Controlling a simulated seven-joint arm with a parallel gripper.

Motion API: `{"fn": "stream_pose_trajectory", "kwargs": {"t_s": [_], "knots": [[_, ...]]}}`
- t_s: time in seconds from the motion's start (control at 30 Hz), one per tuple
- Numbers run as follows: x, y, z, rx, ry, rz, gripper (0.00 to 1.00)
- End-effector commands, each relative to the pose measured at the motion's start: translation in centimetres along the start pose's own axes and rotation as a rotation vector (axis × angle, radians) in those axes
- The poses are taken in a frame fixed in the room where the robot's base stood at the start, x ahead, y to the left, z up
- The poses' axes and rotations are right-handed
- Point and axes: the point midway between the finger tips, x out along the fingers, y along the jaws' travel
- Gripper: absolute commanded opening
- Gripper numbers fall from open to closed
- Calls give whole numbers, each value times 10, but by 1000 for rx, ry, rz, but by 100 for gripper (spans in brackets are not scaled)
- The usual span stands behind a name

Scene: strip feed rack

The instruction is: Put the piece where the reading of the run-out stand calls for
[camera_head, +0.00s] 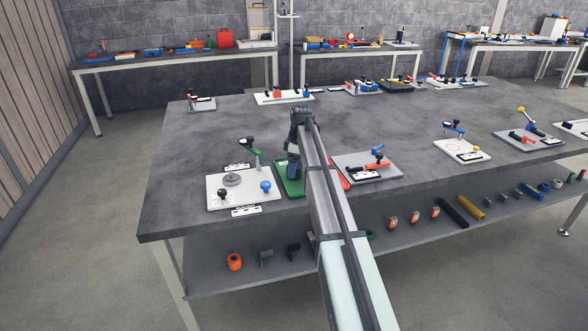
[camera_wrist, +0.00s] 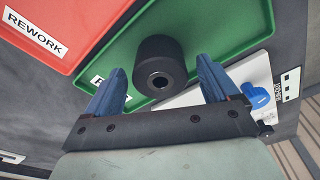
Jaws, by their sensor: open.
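The piece, a short black cylinder with a hole in its end (camera_wrist: 160,66), stands on the green tray (camera_wrist: 233,14), whose label is mostly hidden behind a finger. My gripper (camera_wrist: 162,80) is open, its two blue fingers on either side of the piece with gaps showing; I cannot tell how far above it they are. In the head view my gripper (camera_head: 294,172) is over the green tray (camera_head: 281,188) and hides the piece. The likely run-out stand is a white plate (camera_head: 218,201) to the left, with a grey disc, a blue knob and a black dial on a green arm. Its reading is not legible.
A red tray marked REWORK (camera_wrist: 80,14) lies beside the green one, mostly hidden by my arm in the head view. A grey plate with a red bar (camera_head: 351,161) is to the right. More fixtures stand along the table's far and right sides. The table's middle is clear.

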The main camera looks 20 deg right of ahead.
Motion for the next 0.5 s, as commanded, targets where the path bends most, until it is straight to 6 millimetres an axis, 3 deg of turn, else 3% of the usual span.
{"fn": "stream_pose_trajectory", "kwargs": {"t_s": [0.3, 0.5], "knots": [[-60, 1, 0, 1, 1, 1, 88], [-89, 1, 0, 1, 0, -1, 88]]}}
